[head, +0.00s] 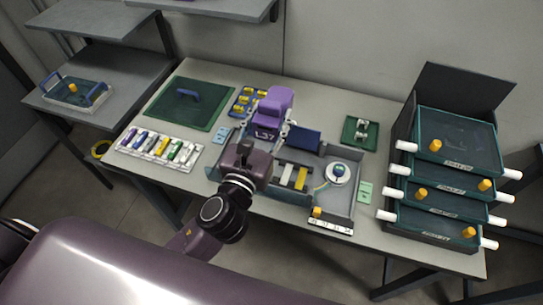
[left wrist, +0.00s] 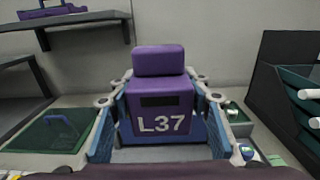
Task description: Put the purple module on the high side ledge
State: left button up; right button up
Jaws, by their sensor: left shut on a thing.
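The purple module (head: 277,104), a stepped block marked L37, is upright between the fingers of my left gripper (head: 269,128). In the left wrist view the module (left wrist: 160,92) sits between both blue-padded fingers, its label facing the camera. The gripper is shut on it, over the back of the grey workstation tray; I cannot tell how far above the tray it is. A high grey ledge (head: 230,9) is at the top of the head view, and it also shows at upper left in the left wrist view (left wrist: 75,22). My right gripper is not in view.
A green mat (head: 180,112) with a blue handle and a rack of coloured modules (head: 158,148) lie left on the table. Stacked green drawers (head: 450,190) stand at right. A lower side shelf (head: 125,70) holds a clear handled tray (head: 85,95).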

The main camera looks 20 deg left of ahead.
pick_arm(q)
notch_tip(320, 180, down, 15)
jog(key=b, duration=0.6)
jog(key=shift+r+b, duration=0.1)
jog(key=shift+b, duration=0.3)
jog(key=shift+f+b, duration=0.5)
jog(key=shift+f, duration=0.1)
jog(key=o, duration=0.9)
jog(key=shift+c, duration=0.2)
jog(key=o, duration=0.5)
